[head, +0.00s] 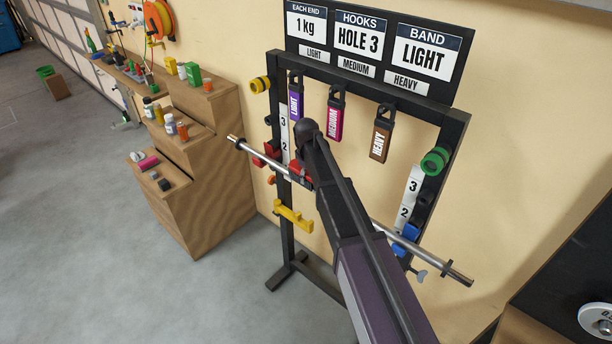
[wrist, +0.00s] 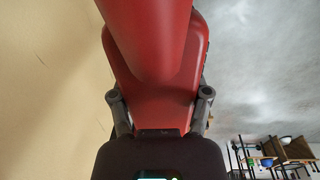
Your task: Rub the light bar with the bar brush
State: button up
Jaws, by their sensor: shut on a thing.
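The light bar (head: 247,149) is a thin silver bar lying across the black rack, near the red hook (head: 271,153) on the left upright and the blue hook (head: 408,236) on the right one. My gripper (wrist: 160,97) is shut on the red bar brush (wrist: 150,85), which fills the middle of the wrist view. In the head view, a red part of the brush (head: 300,171) shows beside the bar's left part, just right of the left upright. My arm hides the bar's middle. I cannot tell whether the brush touches the bar.
Purple, magenta and brown bands (head: 381,136) hang from the rack under a sign board (head: 372,50). A yellow hook (head: 293,214) juts from the left upright. Stepped wooden shelves (head: 200,205) with small items stand left. The grey floor (head: 80,235) in front is clear.

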jog(key=shift+f, duration=0.3)
jog(key=shift+s+d+r, duration=0.15)
jog(key=shift+s+d, duration=1)
jog(key=shift+d, duration=0.3)
jog(key=shift+s+d, duration=0.1)
jog(key=shift+s+d, duration=1.05)
jog(key=shift+d, duration=0.3)
jog(key=shift+d, duration=0.1)
jog(key=shift+s+d, duration=1.1)
jog(key=shift+d, duration=0.25)
jog(key=shift+f+b, duration=0.25)
jog(key=shift+b, duration=0.15)
